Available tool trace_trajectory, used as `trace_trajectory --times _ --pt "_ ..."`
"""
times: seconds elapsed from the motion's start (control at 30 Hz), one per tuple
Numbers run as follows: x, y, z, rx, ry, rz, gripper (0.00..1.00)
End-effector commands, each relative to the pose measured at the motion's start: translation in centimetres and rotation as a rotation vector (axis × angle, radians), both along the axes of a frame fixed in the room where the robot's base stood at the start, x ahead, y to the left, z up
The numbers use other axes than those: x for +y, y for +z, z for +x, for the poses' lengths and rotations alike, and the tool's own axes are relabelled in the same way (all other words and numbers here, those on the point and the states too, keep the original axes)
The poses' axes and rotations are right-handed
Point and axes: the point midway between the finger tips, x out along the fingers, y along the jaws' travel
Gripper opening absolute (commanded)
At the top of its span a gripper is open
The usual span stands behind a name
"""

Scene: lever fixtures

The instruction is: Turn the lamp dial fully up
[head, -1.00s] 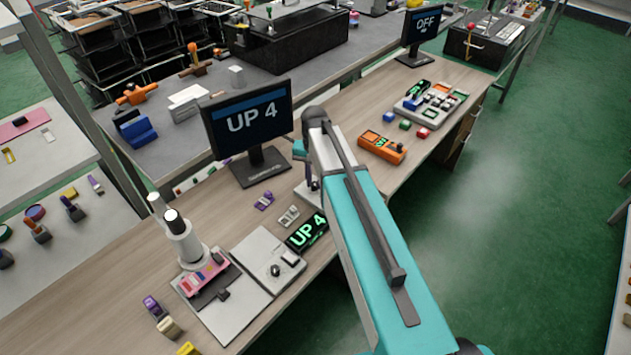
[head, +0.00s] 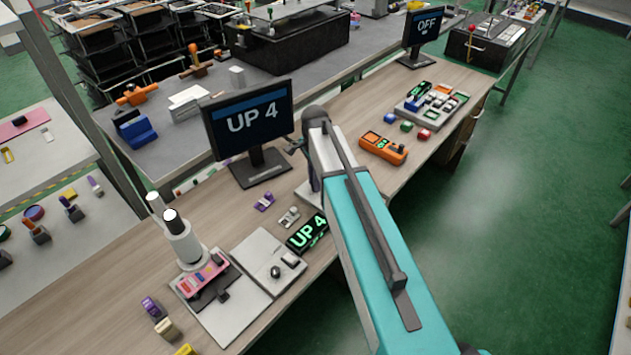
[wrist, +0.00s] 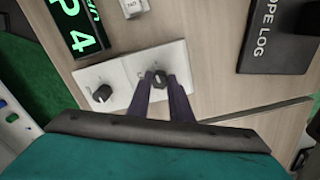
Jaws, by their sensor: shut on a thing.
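A small dark dial (wrist: 160,76) stands on a white panel (wrist: 134,77) in the wrist view. My gripper (wrist: 160,84) has its two dark purple fingers shut on this dial, one on each side. The dial's marking is too small to read, and the fingers hide part of it. A second dark knob (wrist: 102,94) sits on the same panel to the left, apart from my gripper. In the head view my arm hides the dial and most of the gripper. The monitor (head: 249,119) reads "UP 4".
A black display with green "UP 4" (head: 307,233) lies near the panel, and also shows in the wrist view (wrist: 75,27). A black "OPE LOG" slab (wrist: 281,40) is at the upper right there. An orange device (head: 382,148) lies right of my arm in the head view.

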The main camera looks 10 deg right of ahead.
Motion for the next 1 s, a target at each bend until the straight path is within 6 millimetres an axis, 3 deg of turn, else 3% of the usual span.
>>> trace_trajectory --times 0.3,0.77,0.8,0.87,1.0 --pt "-0.04 0.27 0.46 -0.012 -0.118 -0.001 0.00" --pt "-0.06 0.27 0.45 -0.012 -0.133 -0.001 0.00" --pt "-0.06 0.26 0.45 -0.012 -0.133 -0.001 0.26" --pt "-0.07 0.22 0.41 -0.011 -0.133 0.000 0.36" --pt "-0.07 0.14 0.29 -0.008 -0.133 -0.001 0.38"
